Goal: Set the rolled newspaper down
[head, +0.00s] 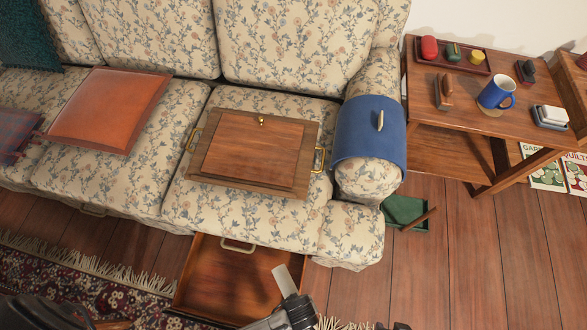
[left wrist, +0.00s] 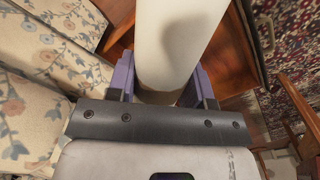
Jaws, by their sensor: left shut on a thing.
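The rolled newspaper (head: 284,280) is a pale, off-white roll near the bottom of the head view. My left gripper (head: 291,300) is shut on it and holds it at the right side of the open drawer under the sofa. In the left wrist view the newspaper (left wrist: 180,40) runs up between the two purple-grey fingers of my left gripper (left wrist: 163,90), and its far end is cut off. The open drawer (head: 225,280) has a brown wooden floor, and its visible part looks empty. My right gripper does not show.
A wooden tray with brass handles (head: 253,150) lies on the floral sofa (head: 120,190). A blue cloth (head: 365,130) drapes the sofa arm. A side table (head: 450,105) at right holds a blue mug (head: 495,93) and small items. A green bin (head: 405,212) stands on the floor.

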